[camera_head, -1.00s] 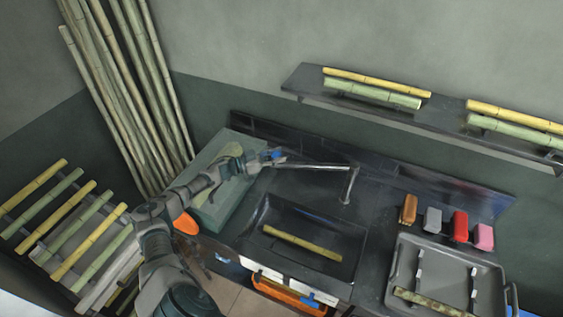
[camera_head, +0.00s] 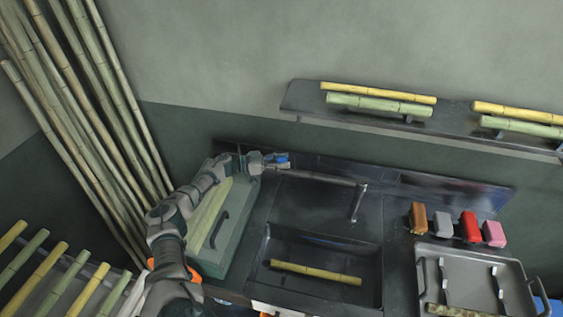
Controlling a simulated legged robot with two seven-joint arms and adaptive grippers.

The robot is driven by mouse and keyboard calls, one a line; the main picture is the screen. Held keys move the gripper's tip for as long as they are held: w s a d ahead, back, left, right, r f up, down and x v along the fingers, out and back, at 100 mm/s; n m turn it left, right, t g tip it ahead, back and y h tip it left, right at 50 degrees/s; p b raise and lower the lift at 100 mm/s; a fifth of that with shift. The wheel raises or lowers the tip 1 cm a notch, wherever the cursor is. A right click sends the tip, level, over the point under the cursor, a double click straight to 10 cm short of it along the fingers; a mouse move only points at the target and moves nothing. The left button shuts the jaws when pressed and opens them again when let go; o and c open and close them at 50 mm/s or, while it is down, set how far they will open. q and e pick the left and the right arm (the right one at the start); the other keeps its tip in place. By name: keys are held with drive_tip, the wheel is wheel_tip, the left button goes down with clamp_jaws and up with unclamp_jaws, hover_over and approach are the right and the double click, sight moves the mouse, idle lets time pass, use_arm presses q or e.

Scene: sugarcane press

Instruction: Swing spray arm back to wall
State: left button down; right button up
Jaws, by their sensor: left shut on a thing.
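The spray arm (camera_head: 320,177) is a thin metal tube. It runs left from an upright post (camera_head: 358,203) behind the sink (camera_head: 320,253), close to the dark backsplash. My left gripper (camera_head: 276,162) is at the tube's left end, near a blue part (camera_head: 283,160), and is shut on the spray arm. The gripper's fingers are small here and partly hidden. My right gripper is not in view.
A yellow cane piece (camera_head: 315,272) lies in the sink. A green box with a handle (camera_head: 236,232) stands left of the sink, under my left arm. Several coloured blocks (camera_head: 470,226) and a grey tray (camera_head: 470,265) are at right. A shelf (camera_head: 450,122) with canes hangs above.

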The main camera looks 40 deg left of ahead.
use_arm(q)
drive_tip(key=shift+a, duration=0.1)
drive_tip(key=c, duration=1)
unclamp_jaws()
drive_tip(key=shift+o, duration=1.4)
drive_tip(key=shift+w+f, duration=0.1)
drive_tip(key=shift+w, duration=0.05)
drive_tip(key=shift+w+a+f, duration=0.15)
drive_tip(key=shift+w+a, duration=0.05)
drive_tip(key=shift+a, duration=0.1)
drive_tip(key=shift+s, duration=0.35)
drive_tip(key=v, duration=1.1)
drive_tip(key=shift+a, duration=0.45)
drive_tip(key=shift+s+d, duration=0.1)
drive_tip(key=shift+d, duration=0.1)
